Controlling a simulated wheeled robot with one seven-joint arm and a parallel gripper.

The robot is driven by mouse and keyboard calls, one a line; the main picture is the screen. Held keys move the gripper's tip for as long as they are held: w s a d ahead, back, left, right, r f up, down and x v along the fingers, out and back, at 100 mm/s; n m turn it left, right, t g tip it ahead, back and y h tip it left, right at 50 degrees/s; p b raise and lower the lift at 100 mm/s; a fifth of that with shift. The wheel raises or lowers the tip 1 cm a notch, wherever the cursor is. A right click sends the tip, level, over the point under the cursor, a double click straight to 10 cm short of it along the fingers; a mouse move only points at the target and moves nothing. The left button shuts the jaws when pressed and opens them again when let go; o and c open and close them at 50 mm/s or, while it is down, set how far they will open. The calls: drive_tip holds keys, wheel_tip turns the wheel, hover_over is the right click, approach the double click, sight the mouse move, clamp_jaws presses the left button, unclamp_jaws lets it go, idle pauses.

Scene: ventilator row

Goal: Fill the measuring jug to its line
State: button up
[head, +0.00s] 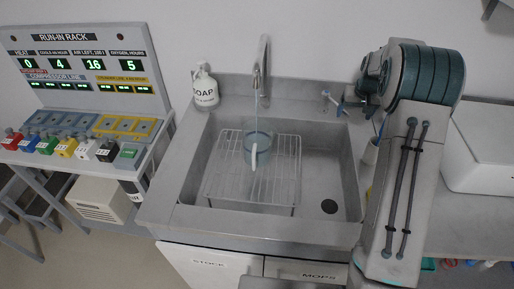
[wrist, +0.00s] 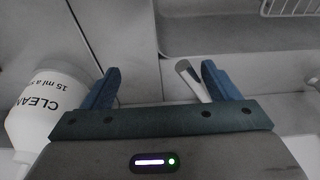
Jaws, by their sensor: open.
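The clear measuring jug (head: 264,146) stands upright on the wire rack in the sink, under the tap (head: 261,64). A thin stream of water (head: 257,103) runs from the spout into it. The jug's pale handle (head: 254,156) faces the camera. Its line and exact water level are too small to read. My gripper (head: 336,103) is at the sink's back right, right of the tap. In the wrist view my gripper (wrist: 158,77) is open, and a silver lever-like bar (wrist: 191,78) lies between its blue fingers, nearer the right one. Contact cannot be told.
The wire rack (head: 222,183) stands in the sink basin (head: 329,185). A soap bottle (head: 205,88) is on the back left rim. A white cleaner bottle (wrist: 42,105) is close left of my gripper in the wrist view. A run-in rack panel (head: 80,66) stands at left.

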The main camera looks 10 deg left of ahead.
drive_tip(key=a, duration=1)
drive_tip(key=shift+a, duration=0.4)
drive_tip(key=shift+a, duration=0.55)
drive_tip(key=w+p+v, duration=0.2)
drive_tip(key=p+v, duration=0.2)
drive_tip(key=v, duration=0.3)
drive_tip(key=shift+s+d+r, duration=0.15)
drive_tip(key=shift+d+r, duration=0.2)
drive_tip(key=shift+r, duration=0.25)
idle(0.3)
idle(0.4)
